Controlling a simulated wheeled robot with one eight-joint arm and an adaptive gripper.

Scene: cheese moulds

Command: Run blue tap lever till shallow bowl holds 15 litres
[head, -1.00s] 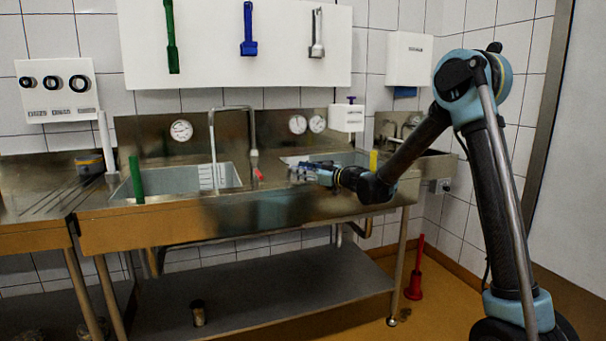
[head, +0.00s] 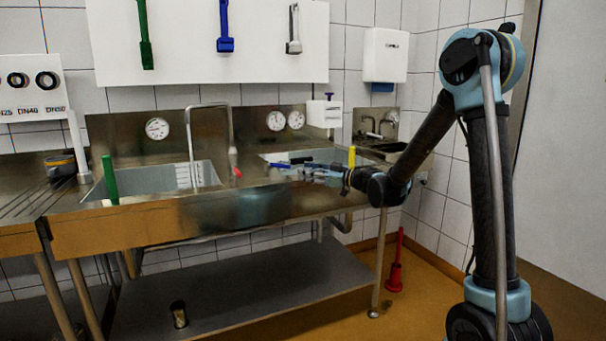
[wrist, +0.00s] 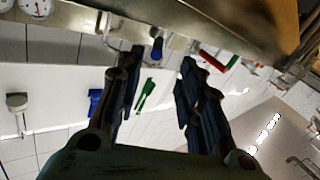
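A blue lever (head: 280,165) lies low over the sink top near the right bowl, just left of my fingers. In the wrist view, a blue piece (wrist: 157,48), likely this lever, shows beyond and between the fingertips, with no clear contact. My gripper (head: 318,172) is over the front of the right bowl (head: 268,156); in the wrist view its two dark fingers (wrist: 161,57) stand apart with nothing gripped. The right bowl looks the shallower one, but my gripper hides part of it. Its water level cannot be made out.
Dial gauges (head: 276,121) line the splashback.

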